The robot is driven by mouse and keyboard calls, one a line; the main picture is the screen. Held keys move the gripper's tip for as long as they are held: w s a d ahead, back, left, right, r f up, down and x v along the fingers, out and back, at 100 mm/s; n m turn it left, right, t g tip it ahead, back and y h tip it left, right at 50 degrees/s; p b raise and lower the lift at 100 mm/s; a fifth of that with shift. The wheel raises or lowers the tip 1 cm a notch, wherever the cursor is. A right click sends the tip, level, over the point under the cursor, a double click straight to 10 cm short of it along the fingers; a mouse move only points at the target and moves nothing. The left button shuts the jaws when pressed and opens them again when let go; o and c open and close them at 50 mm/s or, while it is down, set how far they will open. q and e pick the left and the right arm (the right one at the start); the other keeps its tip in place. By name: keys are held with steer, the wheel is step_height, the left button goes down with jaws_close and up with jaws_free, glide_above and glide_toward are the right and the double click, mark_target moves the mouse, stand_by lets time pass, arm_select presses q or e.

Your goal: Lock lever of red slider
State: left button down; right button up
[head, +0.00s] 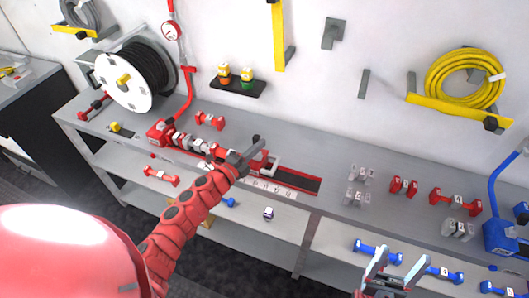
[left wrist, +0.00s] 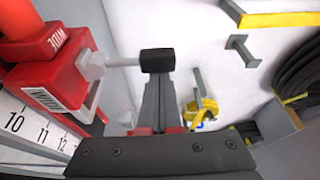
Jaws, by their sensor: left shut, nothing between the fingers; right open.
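My right gripper (head: 393,272) is open and empty at the bottom, away from the slider.
A numbered scale (left wrist: 40,130) runs along the rail. A small shelf (head: 238,88) is on the wall behind.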

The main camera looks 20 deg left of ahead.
arm_select(q)
steer(key=shift+a+f+n+t+b, duration=0.15)
steer(key=shift+a+n+t+b, duration=0.25)
steer(key=shift+a+n, duration=0.45)
steer(key=a+n+b, duration=0.1)
steer(key=n, duration=0.1)
steer(key=a+n+t+b, duration=0.1)
steer(key=n, duration=0.1)
steer(key=shift+w+f, duration=0.1)
steer(key=shift+f, duration=0.1)
steer(key=shift+a+f+n+t+y+b, duration=0.2)
steer(key=shift+a+n+t+y+b, duration=0.15)
steer(key=shift+n, duration=0.7)
steer(key=shift+a+f+n+t+y+b, duration=0.25)
steer(key=shift+a+n, duration=0.25)
steer(key=shift+n, duration=0.55)
steer(key=shift+a+f+n+t+y+b, duration=0.2)
steer(key=shift+a+n+y+b, duration=0.15)
steer(key=shift+n, duration=0.7)
steer(key=shift+a, duration=0.1)
